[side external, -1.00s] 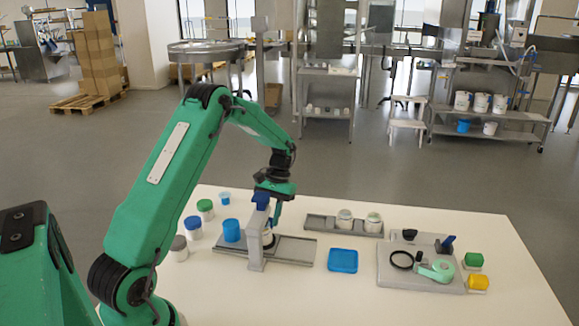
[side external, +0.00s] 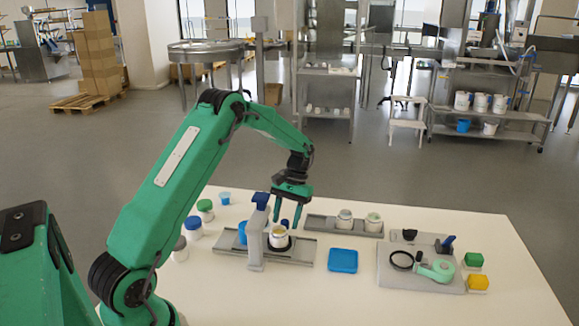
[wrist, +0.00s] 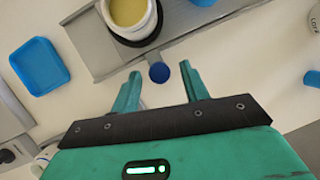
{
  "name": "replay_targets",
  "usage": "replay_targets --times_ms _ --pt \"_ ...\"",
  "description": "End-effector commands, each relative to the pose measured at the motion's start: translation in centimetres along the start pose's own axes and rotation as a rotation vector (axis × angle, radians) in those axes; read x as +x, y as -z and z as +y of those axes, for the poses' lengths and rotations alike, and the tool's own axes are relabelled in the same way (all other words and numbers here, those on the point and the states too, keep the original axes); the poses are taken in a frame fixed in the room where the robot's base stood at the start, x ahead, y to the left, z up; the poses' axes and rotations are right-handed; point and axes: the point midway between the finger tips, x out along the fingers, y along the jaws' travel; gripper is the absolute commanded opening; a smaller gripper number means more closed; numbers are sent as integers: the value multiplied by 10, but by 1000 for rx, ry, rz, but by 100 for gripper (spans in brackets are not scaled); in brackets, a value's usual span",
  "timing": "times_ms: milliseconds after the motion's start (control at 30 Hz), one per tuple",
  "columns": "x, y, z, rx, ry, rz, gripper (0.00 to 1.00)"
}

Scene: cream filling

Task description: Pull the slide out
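The slide is a grey rail (side external: 300,257) under a grey stand with a blue top (side external: 261,201). On it, a white jar with yellow cream (side external: 279,238) sits in a black ring, to the right of the stand's post. A blue knob (side external: 285,223) shows behind the jar; the wrist view also shows the knob (wrist: 159,72) beside the rail. My gripper (side external: 287,220) is above and behind the jar. In the wrist view my gripper (wrist: 160,72) is open, its fingers apart, with the knob seen between the tips. I cannot tell whether they touch it.
A blue cup (side external: 242,229) is partly hidden behind the post. A tray with two jars (side external: 315,222) is behind, and a grey tool board (side external: 395,280) is at the right. Capped jars stand at the left.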

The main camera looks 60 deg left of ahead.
Motion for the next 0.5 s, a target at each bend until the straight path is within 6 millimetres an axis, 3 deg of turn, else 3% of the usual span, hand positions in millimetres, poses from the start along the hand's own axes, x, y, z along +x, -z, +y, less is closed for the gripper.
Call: replay_targets --times_ms 267,500 --pt "-1 0 0 1 1 -2 45" --pt "-18 0 0 1 0 -1 45"
